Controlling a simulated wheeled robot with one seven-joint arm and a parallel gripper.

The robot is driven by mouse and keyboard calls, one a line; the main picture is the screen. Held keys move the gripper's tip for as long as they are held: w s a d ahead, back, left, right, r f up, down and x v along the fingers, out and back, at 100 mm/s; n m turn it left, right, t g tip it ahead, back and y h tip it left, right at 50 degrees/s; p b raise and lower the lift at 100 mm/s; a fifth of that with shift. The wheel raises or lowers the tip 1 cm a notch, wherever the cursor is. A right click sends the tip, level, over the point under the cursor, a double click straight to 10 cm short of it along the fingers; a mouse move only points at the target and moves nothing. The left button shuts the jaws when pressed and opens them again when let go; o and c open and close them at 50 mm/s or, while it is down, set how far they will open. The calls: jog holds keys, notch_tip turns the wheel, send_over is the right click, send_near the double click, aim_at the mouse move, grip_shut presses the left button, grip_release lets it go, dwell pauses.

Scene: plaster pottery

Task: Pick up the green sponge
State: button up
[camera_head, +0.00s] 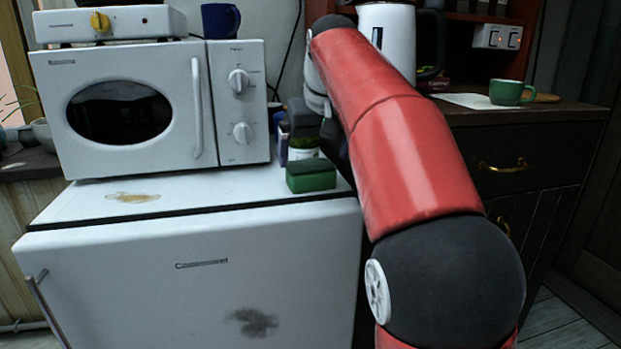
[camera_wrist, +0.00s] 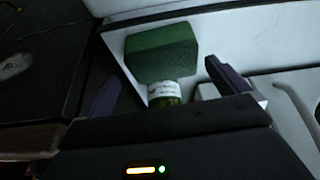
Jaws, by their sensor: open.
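The green sponge (camera_head: 311,176) lies on the white top of the small fridge (camera_head: 222,186), near its right edge, to the right of the microwave. In the wrist view the sponge (camera_wrist: 162,52) is ahead of my gripper (camera_wrist: 160,88), past the fingertips and roughly between their lines. The two fingers are spread apart and nothing is held between them. A small jar with a white label (camera_wrist: 165,92) stands right beside the sponge, between it and my gripper. In the head view my arm hides most of my gripper.
The white microwave (camera_head: 130,110) stands left of the sponge, with a blue mug (camera_head: 220,20) on top. Small containers (camera_head: 283,140) stand behind the sponge. A dark counter on the right holds a green cup (camera_head: 508,92). The fridge top in front of the microwave is mostly clear.

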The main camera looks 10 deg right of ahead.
aim_at(311, 165)
jog(key=x, duration=0.2)
jog(key=b+x, duration=0.1)
jog(key=x, duration=0.1)
jog(key=shift+a+f, duration=0.25)
jog(key=shift+f, duration=0.1)
jog(key=c, duration=0.7)
jog(key=shift+r, duration=0.1)
jog(key=shift+c, duration=0.2)
